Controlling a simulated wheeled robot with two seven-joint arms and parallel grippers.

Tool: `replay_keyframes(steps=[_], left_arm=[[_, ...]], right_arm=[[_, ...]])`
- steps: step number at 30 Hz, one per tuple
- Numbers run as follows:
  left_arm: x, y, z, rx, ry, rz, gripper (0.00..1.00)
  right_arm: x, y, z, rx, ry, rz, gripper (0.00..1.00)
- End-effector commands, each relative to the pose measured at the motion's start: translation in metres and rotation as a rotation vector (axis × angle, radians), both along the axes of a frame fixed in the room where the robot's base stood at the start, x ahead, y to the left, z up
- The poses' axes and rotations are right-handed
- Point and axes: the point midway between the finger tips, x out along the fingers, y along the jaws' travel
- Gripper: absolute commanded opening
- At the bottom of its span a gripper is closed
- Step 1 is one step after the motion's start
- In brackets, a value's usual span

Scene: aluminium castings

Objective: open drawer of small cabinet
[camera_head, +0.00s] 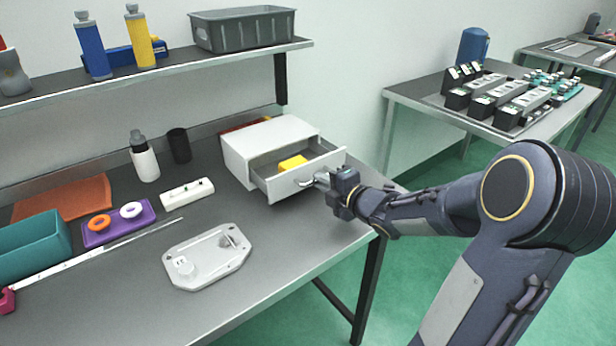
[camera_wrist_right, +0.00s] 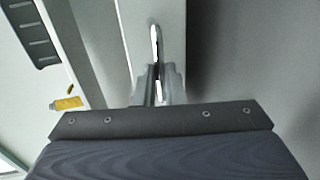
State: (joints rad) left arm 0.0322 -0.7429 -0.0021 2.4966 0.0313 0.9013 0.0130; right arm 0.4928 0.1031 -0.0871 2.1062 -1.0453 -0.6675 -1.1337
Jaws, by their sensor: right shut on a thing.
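The small white cabinet (camera_head: 262,143) stands on the grey workbench near its back right. My right gripper (camera_head: 322,179) is at the drawer front, shut on the metal handle (camera_head: 306,183). In the right wrist view the handle (camera_wrist_right: 155,45) rises between the fingers of my right gripper (camera_wrist_right: 158,88), against the drawer front (camera_wrist_right: 130,40). My left gripper is not in view.
A white casting (camera_head: 207,257) lies on the workbench in front of the cabinet. A white bottle (camera_head: 144,160), a black cup (camera_head: 179,145) and a white block (camera_head: 187,193) stand to its left. A shelf (camera_head: 180,66) hangs above.

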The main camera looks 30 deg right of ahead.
Motion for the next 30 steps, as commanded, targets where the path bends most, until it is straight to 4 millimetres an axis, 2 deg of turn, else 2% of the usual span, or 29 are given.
replay_keyframes(steps=[3, 12, 13, 18, 26, 30], left_arm=[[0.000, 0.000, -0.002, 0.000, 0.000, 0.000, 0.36], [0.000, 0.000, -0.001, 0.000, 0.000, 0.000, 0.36], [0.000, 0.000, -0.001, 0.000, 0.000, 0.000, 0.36], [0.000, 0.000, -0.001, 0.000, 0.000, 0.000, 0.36], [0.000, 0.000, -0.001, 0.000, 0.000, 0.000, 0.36], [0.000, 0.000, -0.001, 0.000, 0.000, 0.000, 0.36]], right_arm=[[-0.012, -0.001, 0.000, 0.000, 0.001, -0.002, 0.00], [-0.012, -0.001, 0.000, 0.002, 0.002, -0.001, 0.00], [-0.012, -0.001, 0.000, 0.002, 0.002, -0.001, 0.12], [-0.012, -0.001, 0.000, 0.002, 0.001, -0.001, 0.31], [-0.013, -0.001, 0.001, 0.001, 0.001, -0.001, 0.31], [-0.025, -0.003, 0.004, 0.000, 0.000, -0.003, 0.31]])
